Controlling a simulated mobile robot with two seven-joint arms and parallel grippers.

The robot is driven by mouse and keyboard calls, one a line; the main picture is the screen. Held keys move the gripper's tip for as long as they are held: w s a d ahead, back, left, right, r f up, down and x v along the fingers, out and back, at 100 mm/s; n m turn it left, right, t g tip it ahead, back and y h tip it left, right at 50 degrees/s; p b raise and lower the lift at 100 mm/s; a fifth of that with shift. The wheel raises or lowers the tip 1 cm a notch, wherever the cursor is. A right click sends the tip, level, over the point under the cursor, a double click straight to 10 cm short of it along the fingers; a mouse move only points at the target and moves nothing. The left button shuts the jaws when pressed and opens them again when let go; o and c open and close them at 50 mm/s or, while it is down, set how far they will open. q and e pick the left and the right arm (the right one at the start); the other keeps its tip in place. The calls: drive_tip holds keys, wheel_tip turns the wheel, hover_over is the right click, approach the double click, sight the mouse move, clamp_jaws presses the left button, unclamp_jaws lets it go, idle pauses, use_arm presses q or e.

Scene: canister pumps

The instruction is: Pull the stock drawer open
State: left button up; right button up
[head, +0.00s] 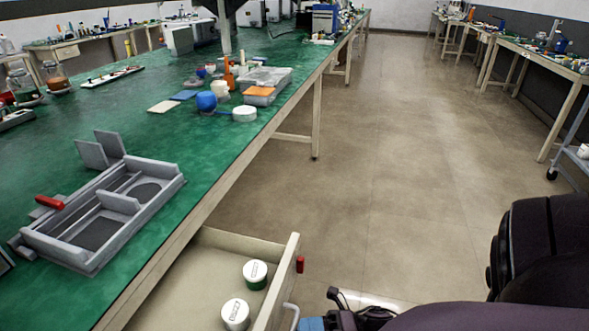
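The stock drawer (190,290) stands out from under the front edge of the green bench, with its inside in view. Two white-lidded canisters, a nearer one (236,313) and a farther one (255,273), stand in it; the farther one shows a green side. A pale curved handle (292,314) is on the drawer front at the bottom edge of the picture. My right gripper (340,316) is low beside this handle, partly cut off. I cannot tell whether its fingers are around the handle or touching it. My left gripper is not in view.
A grey fixture (112,208) with a red-handled part (50,202) sits on the bench (150,130) above the drawer. A clear bin (268,80), a blue ball-shaped item (206,101) and a white lid (244,114) lie farther back. The floor (400,170) right of the bench is clear.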

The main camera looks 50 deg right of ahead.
drive_tip(key=v, duration=0.7)
drive_tip(key=shift+s+d, duration=0.2)
drive_tip(key=shift+s, duration=0.05)
drive_tip(key=shift+f, duration=0.1)
